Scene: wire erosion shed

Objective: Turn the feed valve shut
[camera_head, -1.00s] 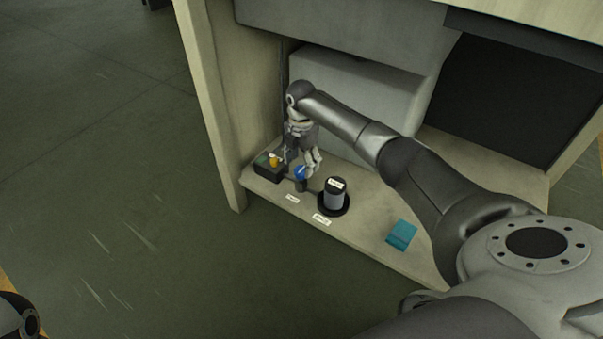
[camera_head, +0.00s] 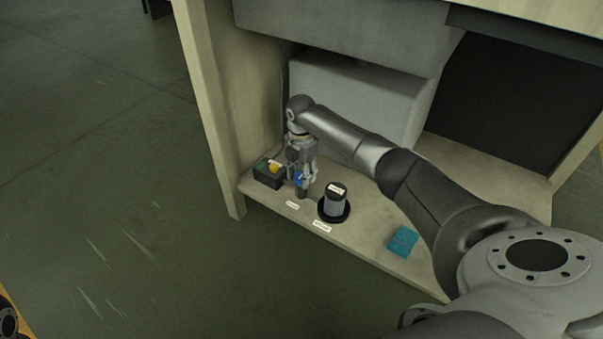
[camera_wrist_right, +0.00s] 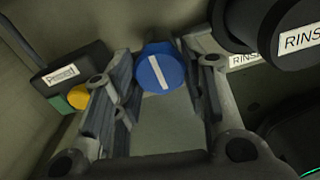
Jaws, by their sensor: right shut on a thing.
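The feed valve has a round blue knob (camera_head: 299,180) on a dark stem, on the low shelf beside the black box. In the right wrist view the blue knob (camera_wrist_right: 160,72) shows a white line, running nearly upright in the picture and leaning a little left at its top. My right gripper (camera_head: 302,184) points down over the valve and is shut on the knob, one finger on each side, as the right wrist view (camera_wrist_right: 168,66) also shows. The fingers hide part of the knob and stem in the head view.
A black-capped rinse cylinder (camera_head: 335,203) stands close to the right of the valve. A black box (camera_head: 268,178) with a yellow button and a green part is close on the left. A teal cloth-like piece (camera_head: 403,240) lies farther right. Small labels (camera_head: 322,227) line the shelf front (camera_head: 365,252).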

